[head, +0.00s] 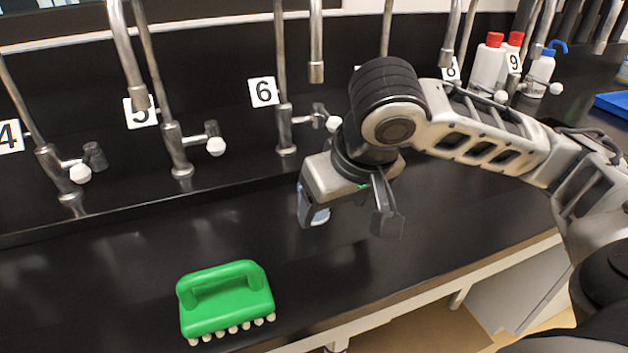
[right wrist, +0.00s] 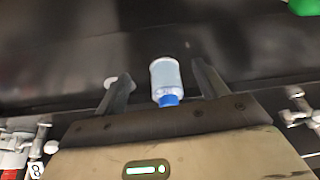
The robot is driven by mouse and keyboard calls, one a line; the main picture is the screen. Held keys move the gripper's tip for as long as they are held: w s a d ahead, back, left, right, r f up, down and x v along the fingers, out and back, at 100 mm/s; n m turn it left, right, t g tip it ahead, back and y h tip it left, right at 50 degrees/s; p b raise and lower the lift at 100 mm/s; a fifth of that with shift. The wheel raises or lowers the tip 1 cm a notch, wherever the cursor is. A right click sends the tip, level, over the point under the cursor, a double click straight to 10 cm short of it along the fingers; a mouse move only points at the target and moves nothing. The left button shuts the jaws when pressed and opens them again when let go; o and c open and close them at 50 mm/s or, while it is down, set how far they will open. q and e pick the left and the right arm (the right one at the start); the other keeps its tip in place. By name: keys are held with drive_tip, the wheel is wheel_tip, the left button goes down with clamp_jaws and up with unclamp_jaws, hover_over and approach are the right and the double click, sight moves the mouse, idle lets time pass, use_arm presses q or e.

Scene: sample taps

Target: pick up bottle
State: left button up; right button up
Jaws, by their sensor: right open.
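A small bottle (right wrist: 166,78) with a pale body and a blue cap shows in the right wrist view, between the two fingers of my right gripper, with its cap toward the palm. In the head view only a pale bit of the bottle (head: 320,216) shows beside the left finger; the rest is hidden by the gripper. My right gripper (head: 348,222) is open over the black counter, in front of tap 6, with its fingers pointing down. I see gaps between the bottle and both fingers in the wrist view. My left gripper is not in view.
A green handled block (head: 228,300) with white feet sits left on the black counter (head: 120,270). Numbered taps, such as tap 5 (head: 180,150), line the back. Bottles with red caps (head: 488,65) and a blue-capped bottle (head: 540,72) stand back right. Counter between block and gripper is clear.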

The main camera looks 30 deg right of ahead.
drive_tip(key=w, duration=0.4)
drive_tip(key=w+f, duration=0.1)
drive_tip(key=w, duration=0.1)
drive_tip(key=shift+w+d, duration=0.3)
drive_tip(key=shift+w, duration=0.05)
drive_tip(key=shift+f, duration=0.2)
drive_tip(key=c, duration=1.1)
drive_tip(key=shift+c, duration=0.6)
drive_tip(key=shift+r, duration=0.1)
